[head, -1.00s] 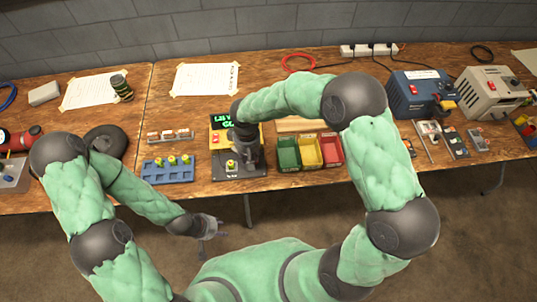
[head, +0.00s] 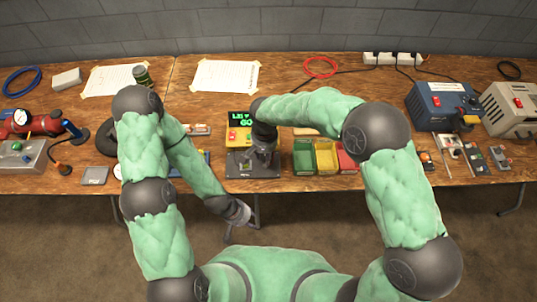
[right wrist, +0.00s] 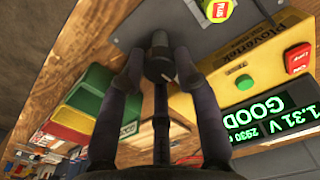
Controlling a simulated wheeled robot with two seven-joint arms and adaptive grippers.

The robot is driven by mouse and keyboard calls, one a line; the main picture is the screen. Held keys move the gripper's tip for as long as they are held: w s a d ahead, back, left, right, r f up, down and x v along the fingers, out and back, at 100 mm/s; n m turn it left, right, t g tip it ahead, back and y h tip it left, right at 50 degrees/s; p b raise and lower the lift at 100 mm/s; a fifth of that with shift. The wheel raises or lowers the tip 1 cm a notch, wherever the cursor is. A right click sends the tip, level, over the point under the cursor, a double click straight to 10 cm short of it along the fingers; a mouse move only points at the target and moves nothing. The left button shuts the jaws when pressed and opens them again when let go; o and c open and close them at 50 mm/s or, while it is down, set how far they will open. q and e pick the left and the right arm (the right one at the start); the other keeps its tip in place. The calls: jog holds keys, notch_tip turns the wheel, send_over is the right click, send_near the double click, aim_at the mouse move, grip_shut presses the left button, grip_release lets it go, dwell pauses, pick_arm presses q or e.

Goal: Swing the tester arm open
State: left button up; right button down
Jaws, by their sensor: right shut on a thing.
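The yellow tester (head: 238,137) stands near the table's front edge on a dark base plate (head: 240,171). In the right wrist view its yellow housing (right wrist: 207,103) carries a red and a green button, and its green display (right wrist: 268,117) reads 1.31 V and GOOD. My right gripper (right wrist: 160,72) is shut on the dark knob of the tester arm (right wrist: 159,48), over the base plate. A yellow-green cell (right wrist: 217,9) marked PLUS sits on the plate beside it. The fingers hide much of the tester arm. My left gripper (head: 241,213) is empty, low in front of the table, its fingers apart.
Green, yellow and red bins (head: 327,157) stand close right of the tester. A blue tray (head: 204,158) at its left is mostly hidden by my left arm. A blue power unit (head: 442,104) stands farther right. Taped paper (head: 225,76) lies behind the tester.

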jog(key=shift+w+r+m, duration=0.25)
jog(key=shift+w+m, duration=0.05)
jog(key=shift+w, duration=0.05)
jog(key=c, duration=0.9)
grip_release()
jog(key=shift+f, duration=0.15)
jog(key=shift+s, duration=0.1)
notch_tip(320, 180, up, 12)
